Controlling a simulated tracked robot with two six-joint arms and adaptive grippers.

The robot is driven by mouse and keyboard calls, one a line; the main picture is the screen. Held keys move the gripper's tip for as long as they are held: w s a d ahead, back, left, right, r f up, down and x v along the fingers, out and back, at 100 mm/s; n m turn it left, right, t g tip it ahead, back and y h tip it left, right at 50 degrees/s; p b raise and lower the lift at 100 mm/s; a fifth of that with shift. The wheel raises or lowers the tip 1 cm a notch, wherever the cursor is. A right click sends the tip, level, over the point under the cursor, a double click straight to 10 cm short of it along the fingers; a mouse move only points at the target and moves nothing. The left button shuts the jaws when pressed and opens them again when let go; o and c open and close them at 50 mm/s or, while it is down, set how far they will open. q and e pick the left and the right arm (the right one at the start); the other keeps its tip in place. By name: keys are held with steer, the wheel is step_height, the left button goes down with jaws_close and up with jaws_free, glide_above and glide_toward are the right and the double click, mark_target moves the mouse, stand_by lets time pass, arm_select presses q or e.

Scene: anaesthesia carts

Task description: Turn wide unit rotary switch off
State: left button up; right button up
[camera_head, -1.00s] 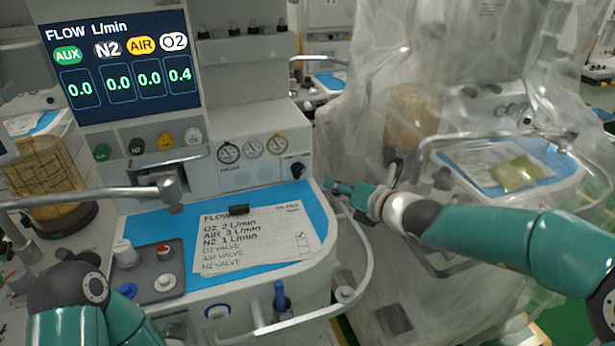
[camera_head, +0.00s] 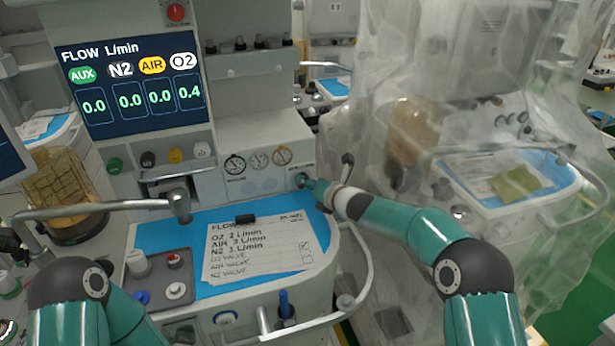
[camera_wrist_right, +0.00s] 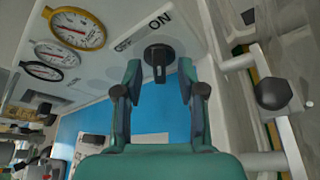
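The black rotary switch (camera_wrist_right: 159,55) sits on the white panel, with "OFF" and "ON" lettering (camera_wrist_right: 160,20) beside it in the right wrist view. Its bar handle points down in that picture, towards my gripper. My right gripper (camera_wrist_right: 159,72) is open, one finger on each side of the switch; I cannot tell whether they touch it. In the head view my right gripper (camera_head: 310,185) is at the right end of the gauge panel and covers much of the switch. My left gripper is not in view; only my left arm shows at lower left.
Three round gauges (camera_head: 258,161) sit left of the switch. A handwritten flow sheet (camera_head: 255,250) lies on the blue work surface below. A grey rail (camera_head: 360,285) curves around the surface's right edge. A plastic-covered cart (camera_head: 480,120) stands to the right.

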steer(key=shift+w+a+f, duration=0.2)
steer(key=shift+w+a, duration=0.05)
steer(key=shift+w, duration=0.15)
jaws_close()
